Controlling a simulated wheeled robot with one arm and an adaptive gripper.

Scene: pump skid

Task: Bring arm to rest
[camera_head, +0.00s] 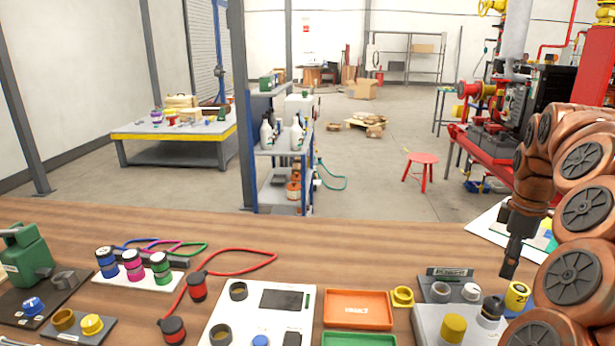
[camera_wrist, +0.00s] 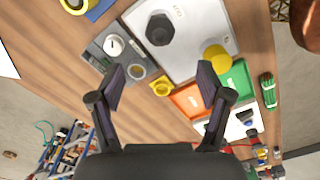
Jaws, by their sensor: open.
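My arm, with brown and orange rounded links, is folded at the right side of the head view. My gripper (camera_head: 510,262) hangs down from it above the right part of the wooden bench (camera_head: 400,212). In the wrist view my gripper (camera_wrist: 160,88) has its two dark fingers spread wide apart. Nothing is between the fingertips except the view of the bench below. The gripper holds nothing.
Below the gripper are a grey block with knobs (camera_wrist: 115,45), a white panel (camera_wrist: 190,18), a yellow ring (camera_wrist: 161,86) and an orange tray (camera_head: 358,310). A green device (camera_head: 27,257) stands at far left. Bare wood lies at the middle back.

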